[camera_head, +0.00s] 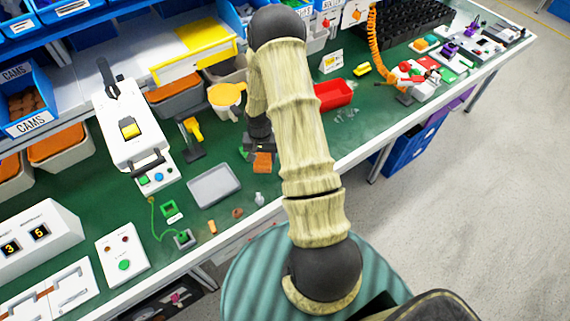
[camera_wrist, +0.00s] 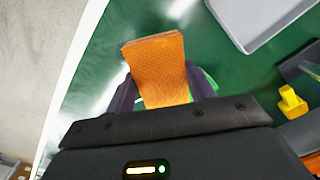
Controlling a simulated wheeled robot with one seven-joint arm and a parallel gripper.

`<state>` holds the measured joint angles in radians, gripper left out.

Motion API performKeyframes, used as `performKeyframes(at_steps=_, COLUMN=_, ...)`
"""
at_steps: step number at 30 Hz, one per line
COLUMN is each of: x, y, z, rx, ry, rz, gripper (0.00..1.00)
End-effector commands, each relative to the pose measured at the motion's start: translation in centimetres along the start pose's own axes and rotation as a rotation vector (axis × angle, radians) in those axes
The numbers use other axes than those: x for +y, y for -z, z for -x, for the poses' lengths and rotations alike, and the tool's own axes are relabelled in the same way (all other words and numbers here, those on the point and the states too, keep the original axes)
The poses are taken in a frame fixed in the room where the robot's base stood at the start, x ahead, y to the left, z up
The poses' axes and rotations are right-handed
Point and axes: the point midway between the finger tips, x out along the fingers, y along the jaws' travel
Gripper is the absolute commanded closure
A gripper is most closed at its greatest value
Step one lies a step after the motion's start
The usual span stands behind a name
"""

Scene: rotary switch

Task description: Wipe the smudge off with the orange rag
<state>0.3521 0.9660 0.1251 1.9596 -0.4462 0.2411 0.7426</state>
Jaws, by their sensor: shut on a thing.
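The orange rag (camera_wrist: 158,68) is a folded, block-like piece between the two dark fingers of my gripper (camera_wrist: 162,92) in the wrist view. My gripper is shut on it. In the head view the rag (camera_head: 262,163) shows just below my gripper (camera_head: 260,146), over the green worktop right of the grey tray. I cannot tell whether the rag touches the worktop. Some faint whitish marks (camera_head: 346,114) lie on the green surface near the red bin; I cannot tell whether they are the smudge. My arm hides part of the worktop.
A shallow grey tray (camera_head: 214,185) lies left of my gripper, and also shows in the wrist view (camera_wrist: 262,20). A yellow-and-black tool (camera_head: 192,135) stands behind the tray. A red bin (camera_head: 333,95) is right of my arm. Small parts lie near the white front edge (camera_head: 375,150).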

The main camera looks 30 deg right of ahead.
Motion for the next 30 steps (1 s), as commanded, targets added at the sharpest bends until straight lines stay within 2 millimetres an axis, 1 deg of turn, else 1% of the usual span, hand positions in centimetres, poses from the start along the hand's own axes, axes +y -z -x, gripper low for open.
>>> performKeyframes(at_steps=14, x=-0.1, y=-0.1, z=0.0, rx=0.0, ry=0.0, rz=0.002, gripper=0.7)
performKeyframes(at_steps=17, x=-0.7, y=-0.3, z=0.0, rx=-0.001, ry=0.0, rz=0.03, gripper=0.7)
performKeyframes(at_steps=20, x=-2.4, y=-1.3, z=-0.1, rx=-0.001, ry=0.0, rz=0.124, gripper=0.7)
performKeyframes(at_steps=24, x=-6.0, y=-3.5, z=-0.1, rx=0.0, ry=0.0, rz=0.342, gripper=0.7)
performKeyframes(at_steps=27, x=-8.2, y=-5.1, z=-0.2, rx=0.0, ry=0.0, rz=0.49, gripper=0.7)
performKeyframes(at_steps=30, x=-9.3, y=-6.0, z=-0.2, rx=0.0, ry=0.0, rz=0.574, gripper=0.7)
